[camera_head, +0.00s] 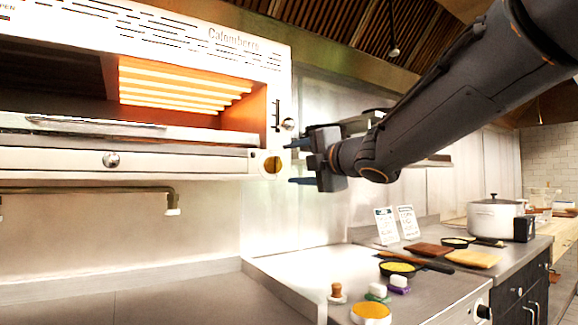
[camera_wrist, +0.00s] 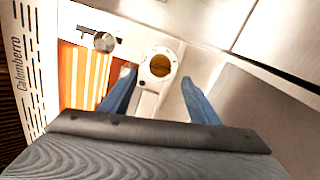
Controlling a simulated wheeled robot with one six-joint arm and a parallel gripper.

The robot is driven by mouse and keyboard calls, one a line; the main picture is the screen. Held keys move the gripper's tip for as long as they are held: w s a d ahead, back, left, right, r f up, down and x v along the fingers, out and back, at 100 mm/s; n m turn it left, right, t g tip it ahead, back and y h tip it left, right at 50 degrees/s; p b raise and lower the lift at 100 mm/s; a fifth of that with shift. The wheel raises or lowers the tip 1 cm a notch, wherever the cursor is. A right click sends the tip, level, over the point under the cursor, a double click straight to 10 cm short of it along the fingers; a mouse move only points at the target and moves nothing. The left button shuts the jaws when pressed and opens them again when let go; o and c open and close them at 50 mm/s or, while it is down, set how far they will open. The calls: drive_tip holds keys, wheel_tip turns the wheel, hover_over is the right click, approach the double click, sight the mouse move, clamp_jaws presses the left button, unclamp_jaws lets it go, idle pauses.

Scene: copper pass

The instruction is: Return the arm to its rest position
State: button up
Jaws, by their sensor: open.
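My gripper (camera_head: 294,163) is held in the air at the right front corner of the white oven, with its fingers pointing left. Its two blue fingers are apart with nothing between them. In the wrist view my gripper (camera_wrist: 160,97) also shows open, with the oven's amber round knob (camera_wrist: 160,65) beyond the gap between the fingers. In the head view this knob (camera_head: 273,165) sits just left of the fingertips. I cannot tell whether the fingers touch the oven. My dark arm reaches in from the upper right.
The oven (camera_head: 185,160) has glowing bars inside. Below right, a steel counter (camera_head: 300,275) holds a pan (camera_head: 398,268) with yellow food, two brushes (camera_head: 398,284), cutting boards (camera_head: 472,258) and two signs (camera_head: 387,225). A white pot (camera_head: 494,220) stands farther right. The air below my arm looks clear.

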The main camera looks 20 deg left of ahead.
drive_tip(key=shift+s+d, duration=0.15)
drive_tip(key=shift+d, duration=0.05)
idle(0.3)
drive_tip(key=w+d+f+m+t+h+p, duration=0.1)
drive_tip(key=w+d+f+m+h+p, duration=0.25)
drive_tip(key=d+f+m+h, duration=0.7)
drive_tip(key=s+d+f+m+g+h+p, duration=0.1)
drive_tip(key=s+d+f+m+g, duration=0.2)
drive_tip(key=d+f, duration=0.55)
drive_tip(key=s+d+f+m+h+p, duration=0.1)
drive_tip(key=s+d+f+m, duration=0.1)
drive_tip(key=d+f+m, duration=0.45)
drive_tip(key=s+d+f+m+g+p, duration=0.1)
drive_tip(key=s+d+f+m+g, duration=0.2)
drive_tip(key=s, duration=0.6)
drive_tip(key=s+d+f+m+g+h+p, duration=0.1)
drive_tip(key=s+d+f, duration=0.4)
drive_tip(key=s, duration=0.5)
drive_tip(key=s+d+f+m+g+p, duration=0.2)
drive_tip(key=s+d+f+m+g, duration=0.2)
drive_tip(key=s, duration=0.5)
wheel_tip(320, 180, down, 4)
drive_tip(key=shift+s+d+r+m+g, duration=0.25)
drive_tip(key=shift+s+d+m+g, duration=0.15)
drive_tip(key=shift+m+g, duration=0.45)
drive_tip(key=shift+s+f+m, duration=0.1)
drive_tip(key=shift+s+m, duration=0.15)
drive_tip(key=shift+s, duration=0.05)
drive_tip(key=shift+c, duration=0.5)
